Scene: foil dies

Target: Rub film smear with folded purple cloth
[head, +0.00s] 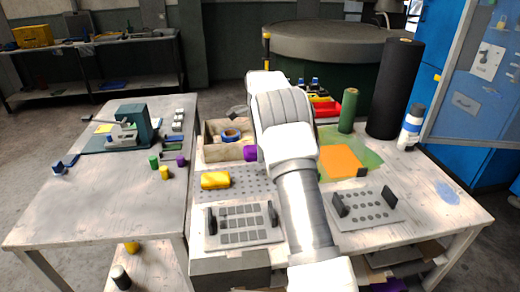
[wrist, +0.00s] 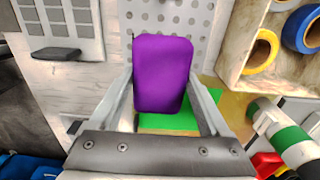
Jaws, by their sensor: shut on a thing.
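The folded purple cloth (wrist: 162,72) is a rounded purple pad held between the two fingers of my gripper (wrist: 162,85) in the wrist view. In the head view a purple bit of the cloth (head: 250,153) shows just left of my arm, near the wooden tray. My arm hides the gripper there. A pale blue smear (head: 447,192) lies on the bare right side of the table, well to the right of the cloth; I take it as the film smear. It does not show in the wrist view.
The wooden tray (head: 213,150) with tape rolls stands left of my arm. A perforated plate (head: 240,187) bears a yellow roll (head: 215,180). Two die plates lie in front. An orange sheet (head: 342,161), a black roll (head: 393,90) and a bottle (head: 411,128) are at right.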

